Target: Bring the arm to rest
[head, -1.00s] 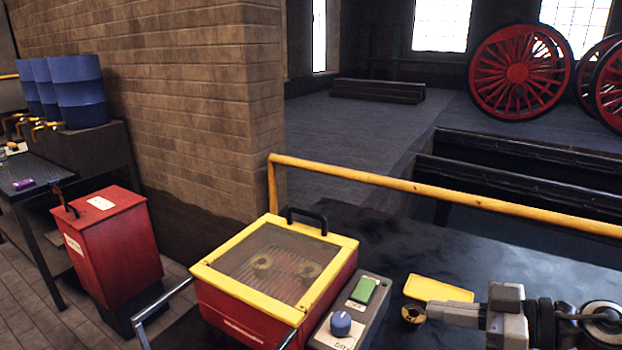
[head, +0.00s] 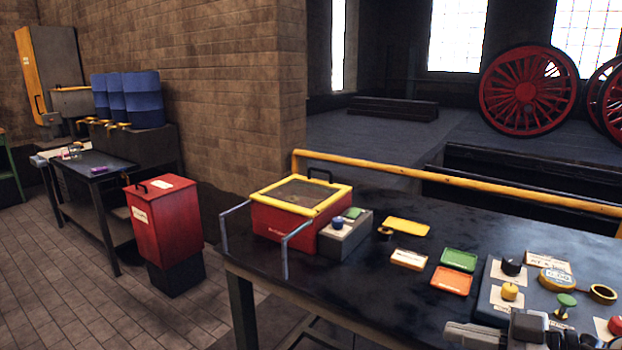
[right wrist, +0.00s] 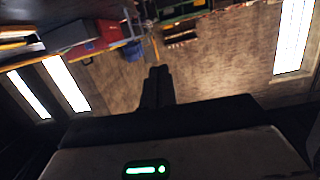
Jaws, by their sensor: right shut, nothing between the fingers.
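My right gripper (head: 452,330) is low at the right of the head view, its grey fingers pointing left over the front part of the dark workbench (head: 370,285). In the right wrist view its two dark fingers (right wrist: 158,72) are together, with nothing between them. No object is seen touching it. My left gripper is not in view. The red box with a yellow-framed clear lid (head: 300,190) stands shut on the bench, well left of the gripper, beside a grey control block (head: 345,238) with a blue knob and a green button.
A yellow tray (head: 407,226), a green tray (head: 459,259) and an orange tray (head: 451,280) lie on the bench. A panel with knobs and a tape roll (head: 557,279) is close to my gripper. A yellow rail (head: 450,185) runs behind. A red bin (head: 165,222) stands left.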

